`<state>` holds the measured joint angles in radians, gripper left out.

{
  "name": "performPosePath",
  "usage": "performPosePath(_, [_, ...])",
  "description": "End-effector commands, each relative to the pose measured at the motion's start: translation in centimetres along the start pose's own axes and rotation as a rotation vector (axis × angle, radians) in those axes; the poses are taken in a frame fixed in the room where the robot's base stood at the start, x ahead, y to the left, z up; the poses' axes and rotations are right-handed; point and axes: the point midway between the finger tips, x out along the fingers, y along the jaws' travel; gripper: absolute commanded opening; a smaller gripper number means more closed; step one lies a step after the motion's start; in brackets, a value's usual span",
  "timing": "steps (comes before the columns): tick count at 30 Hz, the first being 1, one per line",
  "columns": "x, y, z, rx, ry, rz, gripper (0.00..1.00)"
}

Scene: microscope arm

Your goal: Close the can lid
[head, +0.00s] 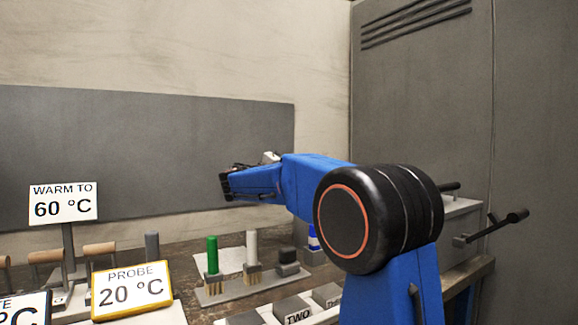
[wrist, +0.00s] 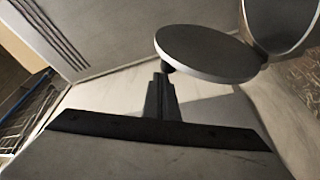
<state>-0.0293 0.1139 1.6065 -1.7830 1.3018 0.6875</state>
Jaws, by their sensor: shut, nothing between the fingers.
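My gripper (wrist: 162,72) shows in the wrist view with its dark fingers shut and nothing between them. Its tips are at the near left edge of a round pale grey disc (wrist: 205,52). I cannot tell whether they touch it. A second round grey disc (wrist: 282,20) stands tilted at the upper right, close to the first and cut off by the frame edge. The discs look like the can's top and lid, but I cannot tell which is which. In the head view my gripper (head: 226,187) is above the bench at centre left; I cannot make out the can there.
A rack (head: 225,292) with a green-handled and a white-handled brush stands on the bench below my arm. Signs reading 60 °C (head: 62,203) and 20 °C (head: 131,290) stand at left. A grey cabinet (head: 425,110) with a handle (head: 492,229) is at right.

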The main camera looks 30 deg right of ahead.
Motion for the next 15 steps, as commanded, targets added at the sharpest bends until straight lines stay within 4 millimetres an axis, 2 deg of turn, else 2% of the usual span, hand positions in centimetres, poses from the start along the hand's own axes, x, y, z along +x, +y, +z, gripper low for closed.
performPosePath(6, [-0.9, 0.8, 2.6, 0.187, 0.0, 0.066, 0.0])
performPosePath(15, [-1.9, 1.0, 5.5, 0.396, 0.001, 0.139, 0.0])
